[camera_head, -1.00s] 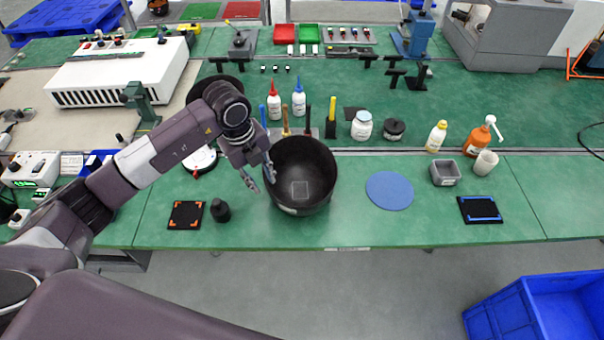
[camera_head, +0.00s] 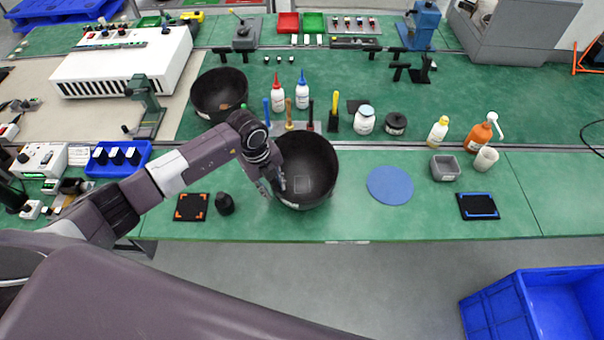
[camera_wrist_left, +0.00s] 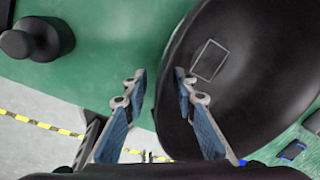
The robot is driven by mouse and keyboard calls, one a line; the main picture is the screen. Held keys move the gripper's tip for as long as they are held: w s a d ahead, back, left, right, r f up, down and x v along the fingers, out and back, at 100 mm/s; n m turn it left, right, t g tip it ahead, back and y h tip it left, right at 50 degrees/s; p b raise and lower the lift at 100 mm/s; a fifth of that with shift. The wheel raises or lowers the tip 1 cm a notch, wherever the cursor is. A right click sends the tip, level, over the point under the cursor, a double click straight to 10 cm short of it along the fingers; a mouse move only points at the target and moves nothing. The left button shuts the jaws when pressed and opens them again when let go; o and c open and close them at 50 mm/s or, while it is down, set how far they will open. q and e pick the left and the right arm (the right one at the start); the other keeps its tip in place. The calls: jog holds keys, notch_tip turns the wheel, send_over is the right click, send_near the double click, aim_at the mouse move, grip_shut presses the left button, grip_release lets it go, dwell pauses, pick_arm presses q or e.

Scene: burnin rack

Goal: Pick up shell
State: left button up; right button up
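The shell appears to be one of two round black bowl-like parts. The nearer one (camera_head: 318,165) sits on the green table in front of the bottles, open side up, with a square mark on its inner floor. The other (camera_head: 215,92) is further back. My left gripper (camera_head: 272,188) is at the nearer part's left rim, open and empty. In the left wrist view, the fingers of the gripper (camera_wrist_left: 160,74) are apart; one is over the table and one overlaps the dark shell (camera_wrist_left: 240,90). Contact cannot be told. My right gripper is not in view.
A small black knob-like part (camera_head: 224,204) and a black pad with orange corners (camera_head: 191,207) lie left of the gripper. A blue disc (camera_head: 390,185) lies to the right. Bottles and upright tools (camera_head: 332,118) stand close behind. The table's front edge is near.

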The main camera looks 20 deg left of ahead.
pick_arm(q)
grip_shut()
dwell(0.3)
jog(key=shift+r, duration=0.2)
